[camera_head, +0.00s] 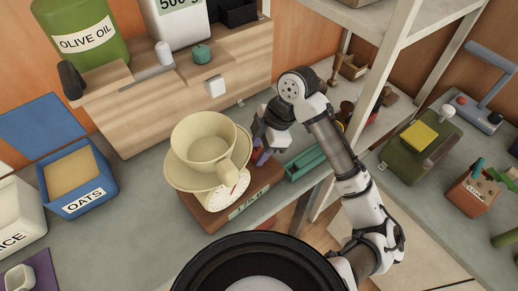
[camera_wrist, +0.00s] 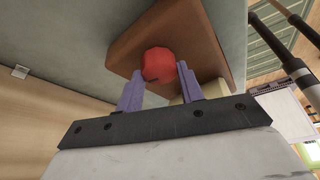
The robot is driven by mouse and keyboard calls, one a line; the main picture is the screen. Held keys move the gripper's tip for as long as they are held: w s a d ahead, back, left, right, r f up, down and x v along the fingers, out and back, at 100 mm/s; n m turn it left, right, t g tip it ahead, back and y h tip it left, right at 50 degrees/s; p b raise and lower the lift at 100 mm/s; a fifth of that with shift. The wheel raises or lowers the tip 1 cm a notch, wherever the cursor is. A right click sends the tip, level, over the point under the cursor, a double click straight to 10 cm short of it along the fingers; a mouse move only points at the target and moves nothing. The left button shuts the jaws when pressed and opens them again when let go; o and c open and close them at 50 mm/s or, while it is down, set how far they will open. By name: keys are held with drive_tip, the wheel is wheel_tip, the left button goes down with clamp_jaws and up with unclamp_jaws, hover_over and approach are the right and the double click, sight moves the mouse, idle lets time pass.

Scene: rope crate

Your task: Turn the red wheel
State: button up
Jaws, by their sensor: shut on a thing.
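The red wheel (camera_wrist: 159,64) is a small faceted knob on the side of a brown wooden box (camera_wrist: 208,30). In the wrist view it sits between the two purple fingers of my gripper (camera_wrist: 160,84), which is shut on it. In the head view, the brown box (camera_head: 212,219) is a scale with a white dial (camera_head: 238,186), and a cream cup (camera_head: 203,143) and saucer (camera_head: 178,176) stand on top. My gripper (camera_head: 261,156) is at the box's far right side there. The wheel is mostly hidden in that view.
A green tray (camera_head: 307,163) lies close to the right of my gripper, beside a pale shelf post (camera_head: 372,100). A wooden stand (camera_head: 140,112) is behind the cup. A blue oats bin (camera_head: 92,200) stands at the left, with bare counter (camera_head: 140,215) between.

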drive_tip(key=m+t+b, duration=0.1)
drive_tip(key=m, duration=0.3)
drive_tip(key=shift+s+t, duration=0.1)
drive_tip(key=shift+t, duration=0.3)
drive_tip(key=shift+m+t+b, duration=0.35)
drive_tip(key=shift+m+t, duration=0.25)
drive_tip(key=shift+m, duration=1.1)
drive_tip(key=o, duration=1)
drive_tip(key=v, duration=1.3)
drive_tip(key=shift+s+r, duration=0.1)
drive_tip(key=shift+r, duration=0.35)
